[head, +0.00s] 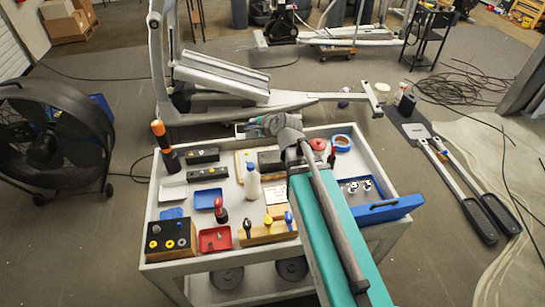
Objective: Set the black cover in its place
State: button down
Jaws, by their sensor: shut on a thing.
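My gripper (262,125) is at the end of my teal and grey arm, above the back edge of the cart (344,220). It is shut on what seems to be the black cover, but my wrist and the small size hide its shape. The white and grey elliptical machine (220,78) stands on the floor just behind the cart. Its low frame bar runs right past my gripper. I cannot tell whether the held thing touches the machine.
The cart holds black blocks (203,155), a white bottle (252,181), a red tray (215,239), a blue tape roll (342,143) and a blue drawer (389,210). A large fan (45,145) stands left. A long-handled tool (450,165) and cables lie right.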

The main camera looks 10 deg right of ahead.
jog(key=d+f+b, duration=1.2)
jog(key=d, duration=0.5)
jog(key=shift+d+f+y, duration=0.2)
jog(key=shift+y, duration=0.1)
jog(key=b+x, duration=0.3)
jog(key=x, duration=0.2)
jog(key=s+f+b+x, duration=0.1)
jog(key=b+x, duration=0.2)
jog(key=x, duration=0.2)
jog(key=a+b+x, duration=0.1)
jog(key=b+x, duration=0.2)
jog(key=x, duration=0.3)
jog(key=shift+s+f, duration=0.1)
jog(key=shift+s, duration=0.15)
jog(key=shift+w+a+f+b, duration=0.1)
jog(key=shift+w+f+b, duration=0.1)
jog(key=shift+f+b, duration=0.3)
jog(key=shift+w+a+f+b, duration=0.1)
jog(key=shift+w+f+b, duration=0.05)
jog(key=shift+f+b, duration=1.35)
jog(key=shift+b, duration=0.2)
